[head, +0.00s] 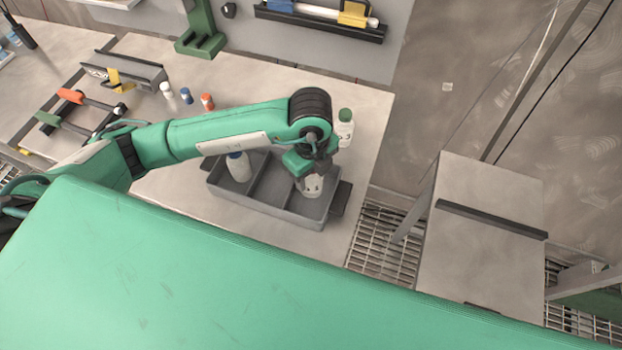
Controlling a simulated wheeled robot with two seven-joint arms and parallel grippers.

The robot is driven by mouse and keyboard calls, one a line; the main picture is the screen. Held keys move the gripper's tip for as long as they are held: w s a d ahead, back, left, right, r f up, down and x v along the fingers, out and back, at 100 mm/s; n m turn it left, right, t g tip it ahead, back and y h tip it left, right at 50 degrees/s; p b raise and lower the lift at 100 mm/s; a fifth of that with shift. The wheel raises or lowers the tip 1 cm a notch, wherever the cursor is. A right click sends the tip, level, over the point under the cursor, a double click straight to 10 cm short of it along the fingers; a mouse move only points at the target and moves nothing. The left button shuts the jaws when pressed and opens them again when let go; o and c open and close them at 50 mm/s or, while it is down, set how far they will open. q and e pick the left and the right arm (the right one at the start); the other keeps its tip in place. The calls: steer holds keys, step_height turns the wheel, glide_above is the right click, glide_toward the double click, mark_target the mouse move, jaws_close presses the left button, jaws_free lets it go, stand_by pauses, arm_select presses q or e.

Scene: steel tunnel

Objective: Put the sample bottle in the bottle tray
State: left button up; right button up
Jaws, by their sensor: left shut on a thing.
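The grey bottle tray (262,208) lies on the bench, split by dividers into compartments. My left gripper (311,178) points down over the tray's right compartment. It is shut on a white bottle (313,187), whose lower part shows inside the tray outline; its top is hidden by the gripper. I cannot tell whether this bottle touches the tray floor. A white bottle with a blue cap (238,168) stands in the left compartment. A white bottle with a green cap (345,130) stands behind the tray, partly hidden by my arm. My right gripper is not in view.
Small bottles with white (167,90), blue (186,96) and orange (207,101) caps stand behind my left arm. A grey rack (138,70) and a green stand (200,40) are further back. A separate table (483,230) stands right, across a gap with floor grating.

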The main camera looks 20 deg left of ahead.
mark_target(311, 184)
arm_select(q)
step_height(311, 184, down, 4)
steer(key=shift+r+p, duration=0.15)
steer(key=shift+p, duration=0.2)
steer(key=shift+f, duration=0.4)
steer(key=o, duration=1.1)
steer(key=shift+r, duration=0.1)
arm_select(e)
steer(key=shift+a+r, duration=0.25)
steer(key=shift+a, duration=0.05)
